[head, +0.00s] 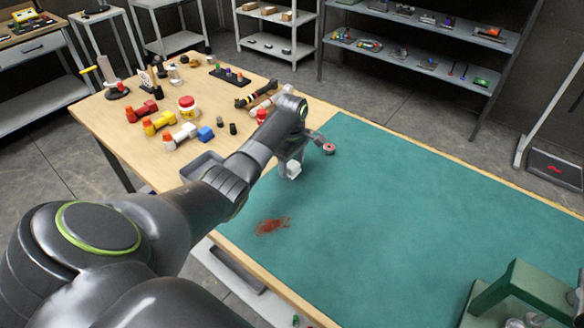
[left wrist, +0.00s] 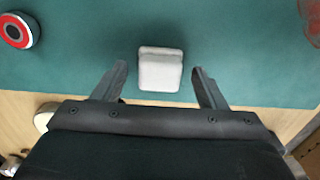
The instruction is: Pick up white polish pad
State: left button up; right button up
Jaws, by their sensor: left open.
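The white polish pad (left wrist: 160,70) is a small pale block on the green mat (left wrist: 245,60), near the mat's edge. In the left wrist view it lies between and just beyond the fingertips of my open left gripper (left wrist: 160,82), with clear space on both sides. In the head view the pad (head: 293,168) shows beneath my left gripper (head: 290,165), which partly hides it. My right gripper does not show in either view.
A round red-and-black disc (head: 329,148) lies on the mat near the pad; a red smear (head: 272,226) marks the mat. Bottles, a red-lidded jar (head: 187,106) and tools crowd the wooden table's left part. A green fixture (head: 522,290) stands at lower right. The mat's middle is clear.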

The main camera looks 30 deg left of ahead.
aim_at(292, 165)
pick_arm(q)
jog(key=shift+f, duration=0.1)
jog(key=shift+c, duration=0.4)
jog(key=c, duration=1)
notch_tip(292, 165, up, 10)
jog(key=shift+r+b, duration=0.1)
jog(key=shift+b, duration=0.6)
jog(key=o, duration=0.3)
jog(key=shift+c, duration=1)
